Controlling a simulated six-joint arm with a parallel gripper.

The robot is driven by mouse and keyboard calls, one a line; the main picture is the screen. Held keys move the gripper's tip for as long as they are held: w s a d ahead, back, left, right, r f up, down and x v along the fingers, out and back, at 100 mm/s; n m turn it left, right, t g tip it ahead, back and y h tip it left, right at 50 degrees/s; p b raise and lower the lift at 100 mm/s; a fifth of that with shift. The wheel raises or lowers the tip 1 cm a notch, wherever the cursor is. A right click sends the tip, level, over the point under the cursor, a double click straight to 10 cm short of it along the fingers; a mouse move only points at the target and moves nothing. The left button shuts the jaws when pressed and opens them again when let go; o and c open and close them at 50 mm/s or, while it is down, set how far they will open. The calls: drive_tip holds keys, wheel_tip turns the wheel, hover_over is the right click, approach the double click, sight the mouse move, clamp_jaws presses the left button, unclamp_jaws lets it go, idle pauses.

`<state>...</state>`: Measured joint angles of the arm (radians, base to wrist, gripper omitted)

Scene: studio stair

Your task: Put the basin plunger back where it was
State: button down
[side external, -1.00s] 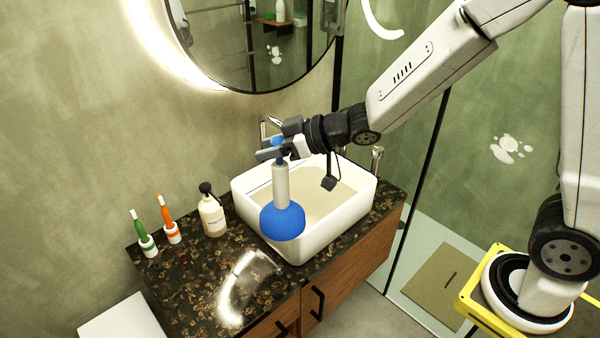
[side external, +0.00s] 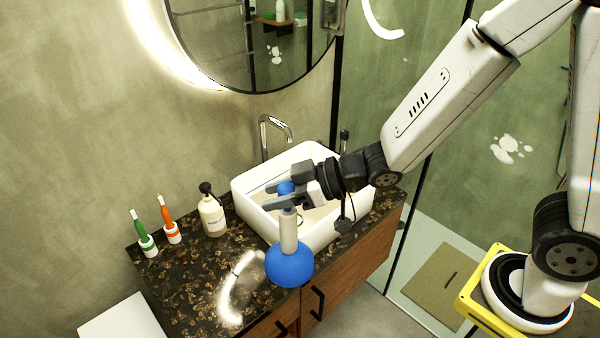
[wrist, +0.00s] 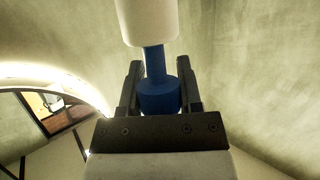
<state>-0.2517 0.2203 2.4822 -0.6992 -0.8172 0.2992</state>
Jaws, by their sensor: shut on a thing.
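The basin plunger (side external: 290,262) has a round blue cup at its lower end, a light grey handle and a blue top. My gripper (side external: 280,197) is shut on its blue top, and the plunger hangs roughly upright with the cup down. In the side view it overlaps the front edge of the dark speckled counter; I cannot tell whether the cup touches it. In the wrist view the blue top (wrist: 160,95) sits between the two dark fingers, with the pale handle beyond. The blue cup is out of the wrist view.
The white basin (side external: 320,232) with a chrome tap (side external: 270,128) stands behind the plunger. The front-left counter (side external: 190,285) is clear.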

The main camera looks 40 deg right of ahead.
drive_tip(key=shift+f, duration=1.15)
drive_tip(key=shift+w, duration=0.1)
drive_tip(key=w+a+f, duration=0.4)
drive_tip(key=w+f, duration=0.5)
drive_tip(key=w, duration=0.3)
drive_tip(key=shift+w+a+f, duration=0.2)
drive_tip(key=shift+w+a, duration=0.05)
drive_tip(key=shift+a, duration=0.1)
drive_tip(key=shift+w+a+f, duration=0.1)
drive_tip(key=shift+w+f, duration=0.05)
drive_tip(key=shift+f, duration=0.75)
drive_tip(key=shift+w+f, duration=0.1)
drive_tip(key=shift+f, duration=0.9)
